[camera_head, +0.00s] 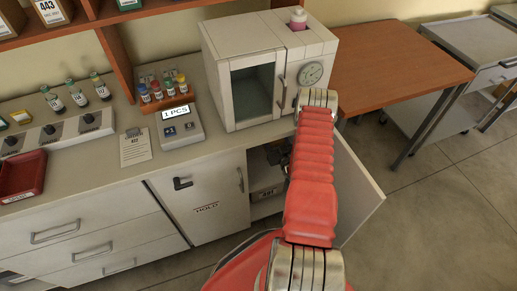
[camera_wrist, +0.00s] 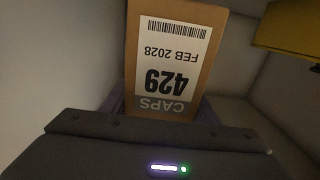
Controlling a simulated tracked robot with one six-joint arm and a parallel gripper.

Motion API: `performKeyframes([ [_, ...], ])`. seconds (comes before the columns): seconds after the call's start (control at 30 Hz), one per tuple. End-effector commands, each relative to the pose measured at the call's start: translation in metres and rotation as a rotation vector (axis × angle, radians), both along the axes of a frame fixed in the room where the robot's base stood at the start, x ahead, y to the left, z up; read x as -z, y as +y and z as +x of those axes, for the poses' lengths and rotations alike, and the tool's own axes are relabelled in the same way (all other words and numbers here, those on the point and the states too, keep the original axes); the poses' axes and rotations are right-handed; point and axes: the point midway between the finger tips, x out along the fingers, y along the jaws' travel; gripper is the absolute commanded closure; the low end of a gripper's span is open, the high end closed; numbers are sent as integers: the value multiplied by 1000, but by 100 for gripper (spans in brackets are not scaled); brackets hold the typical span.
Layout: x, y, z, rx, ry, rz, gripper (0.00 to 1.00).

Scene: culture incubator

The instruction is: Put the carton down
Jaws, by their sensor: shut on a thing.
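The carton (camera_wrist: 178,55) is brown with a white label reading CAPS, 429 and FEB 2028, upside down in the wrist view. My gripper (camera_wrist: 160,114) is shut on it, with a finger at each side of its near end. The carton's far end runs out of the picture, and I cannot tell whether it touches a surface. In the head view my arm reaches down to the open cabinet (camera_head: 365,190) below the counter. The held carton cannot be made out there.
A yellow object (camera_wrist: 291,34) is at the upper right of the wrist view, near pale walls. The white incubator (camera_head: 228,60) stands on the counter above. The closed HOLD door (camera_head: 207,222) is to the left.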

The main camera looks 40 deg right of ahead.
Motion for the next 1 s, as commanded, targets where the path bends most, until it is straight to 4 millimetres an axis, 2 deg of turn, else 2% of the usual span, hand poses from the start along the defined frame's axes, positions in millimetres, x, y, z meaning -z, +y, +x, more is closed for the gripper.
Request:
performKeyframes([
  [0.1,18,0,-1,1,1,1,78],
  [0.3,38,0,-1,1,0,0,78],
  [0.73,42,-1,-1,2,-1,0,78],
  [1.0,69,-1,-1,2,0,0,78],
])
